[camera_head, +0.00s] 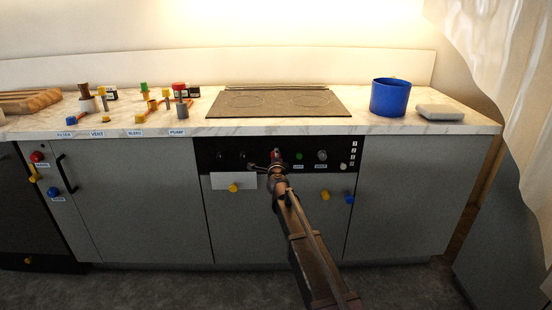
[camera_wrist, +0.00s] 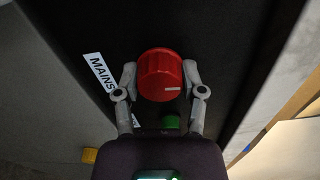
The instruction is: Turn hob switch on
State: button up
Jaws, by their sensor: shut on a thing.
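The dark control panel (camera_head: 311,154) is on the cabinet front below the hob (camera_head: 276,102). A red knob (camera_wrist: 160,75) on the dark panel sits between the two fingers of my gripper (camera_wrist: 160,84) in the wrist view. My gripper (camera_head: 277,166) is shut on this knob, with one finger on each side. A white label reading MAINS (camera_wrist: 100,72) is beside the knob. In the head view, my gripper and arm hide most of the red knob. A green knob (camera_head: 299,155) is just to its right, and a grey knob (camera_head: 322,155) is farther right.
A white sheet (camera_head: 218,181) and several coloured knobs are on the fronts below the panel. A blue pot (camera_head: 390,98) and a pale block (camera_head: 440,112) stand on the countertop right of the hob. Small items and a wooden board (camera_head: 30,101) are at left.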

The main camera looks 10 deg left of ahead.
jog(key=shift+w+n, duration=0.1)
jog(key=shift+n, duration=0.4)
jog(key=o, duration=1.1)
jog(key=shift+o, duration=0.2)
jog(key=v, duration=1.2)
jog(key=shift+n, duration=0.3)
